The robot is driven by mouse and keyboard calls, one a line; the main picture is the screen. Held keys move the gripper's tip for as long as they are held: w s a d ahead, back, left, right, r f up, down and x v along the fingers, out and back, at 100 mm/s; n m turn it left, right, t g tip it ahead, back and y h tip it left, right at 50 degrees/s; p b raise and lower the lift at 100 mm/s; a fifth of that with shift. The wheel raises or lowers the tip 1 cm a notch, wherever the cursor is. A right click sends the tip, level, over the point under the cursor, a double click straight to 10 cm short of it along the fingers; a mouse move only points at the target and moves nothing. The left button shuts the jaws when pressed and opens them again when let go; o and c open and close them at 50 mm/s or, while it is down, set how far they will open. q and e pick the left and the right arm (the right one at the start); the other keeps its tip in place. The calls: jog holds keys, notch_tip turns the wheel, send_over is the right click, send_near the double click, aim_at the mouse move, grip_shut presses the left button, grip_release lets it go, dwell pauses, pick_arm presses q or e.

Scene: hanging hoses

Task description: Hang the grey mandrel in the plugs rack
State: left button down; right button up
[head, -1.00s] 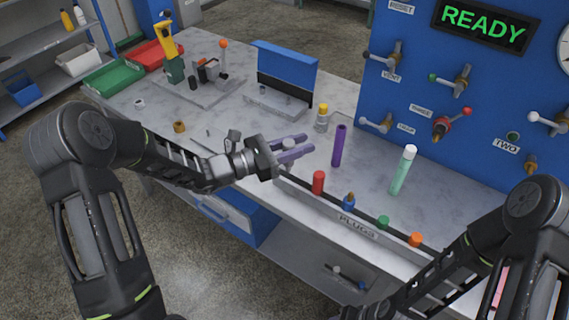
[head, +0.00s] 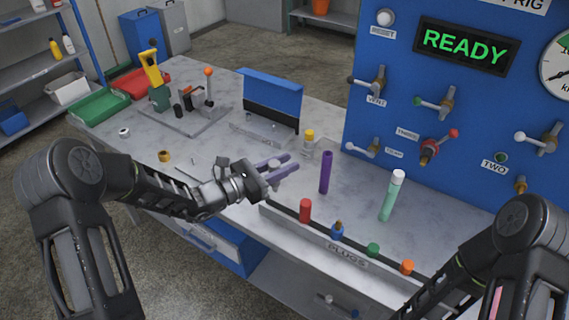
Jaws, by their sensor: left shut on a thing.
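My left gripper (head: 281,166) has pale purple fingers and is above the bench, behind the left end of the plugs rack. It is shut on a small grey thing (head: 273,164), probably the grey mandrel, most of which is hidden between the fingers. The plugs rack (head: 375,268) is a long grey rail on the bench's front edge, labelled PLUGS. It holds a red plug (head: 305,210), a blue one (head: 337,230), a green one (head: 373,250) and an orange one (head: 407,267). My right arm enters at lower right; its gripper is out of view.
A purple cylinder (head: 326,172) and a mint cylinder with a white cap (head: 391,196) stand upright behind the rack. A yellow-capped jar (head: 308,142) is beyond the gripper. The blue valve panel (head: 400,135) rises at the back right.

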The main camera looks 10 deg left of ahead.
pick_arm(q)
jog(key=shift+f+b, duration=1.55)
jog(key=shift+f, duration=0.6)
dwell(0.4)
jog(key=shift+f+b, duration=2.1)
jog(key=shift+f, duration=0.1)
jog(key=c, duration=1.1)
grip_release()
jog(key=shift+o, duration=0.2)
